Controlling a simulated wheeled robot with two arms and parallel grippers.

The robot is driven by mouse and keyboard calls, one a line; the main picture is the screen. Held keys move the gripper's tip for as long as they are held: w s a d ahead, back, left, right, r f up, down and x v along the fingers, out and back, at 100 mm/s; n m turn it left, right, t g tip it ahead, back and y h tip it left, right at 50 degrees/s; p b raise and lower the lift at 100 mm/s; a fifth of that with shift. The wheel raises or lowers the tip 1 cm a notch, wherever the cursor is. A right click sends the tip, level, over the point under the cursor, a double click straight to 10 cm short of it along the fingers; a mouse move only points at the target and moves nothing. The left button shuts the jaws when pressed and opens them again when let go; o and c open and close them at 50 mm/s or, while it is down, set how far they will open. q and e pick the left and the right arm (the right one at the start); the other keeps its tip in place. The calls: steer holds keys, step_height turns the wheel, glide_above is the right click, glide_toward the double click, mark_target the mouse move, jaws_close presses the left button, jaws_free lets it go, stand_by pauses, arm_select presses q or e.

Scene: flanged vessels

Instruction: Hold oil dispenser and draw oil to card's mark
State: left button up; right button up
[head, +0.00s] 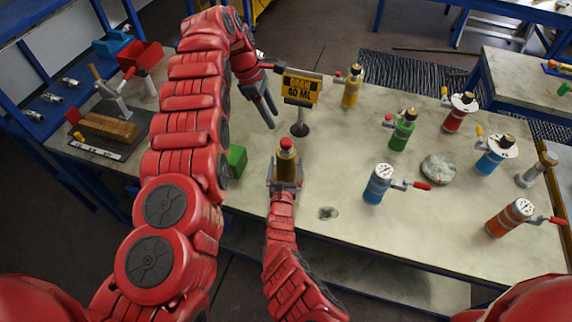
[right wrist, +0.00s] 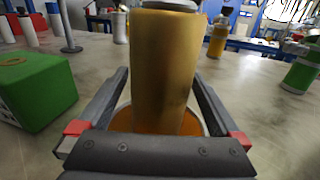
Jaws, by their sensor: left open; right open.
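The card (head: 300,88), yellow and black, reads "DRAW 40 ML" and stands on a thin post with a dark round base. An amber vessel with a red top (head: 286,160), which looks like the oil dispenser, stands upright on the bench in front of the card. My right gripper (head: 285,185) is open, with its fingers either side of this vessel's lower part. In the right wrist view the amber body (right wrist: 165,65) rises between the spread fingers, its base partly hidden by the gripper. My left gripper (head: 265,105) is open and empty, pointing down left of the card.
A green box (head: 236,160) sits left of the amber vessel. Flanged vessels stand to the right: yellow (head: 351,90), green (head: 402,132), blue (head: 377,186), red (head: 456,117), light blue (head: 492,158) and orange (head: 508,218). A wooden block (head: 110,127) lies at the left.

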jaws_close()
stand_by(0.5)
stand_by(0.8)
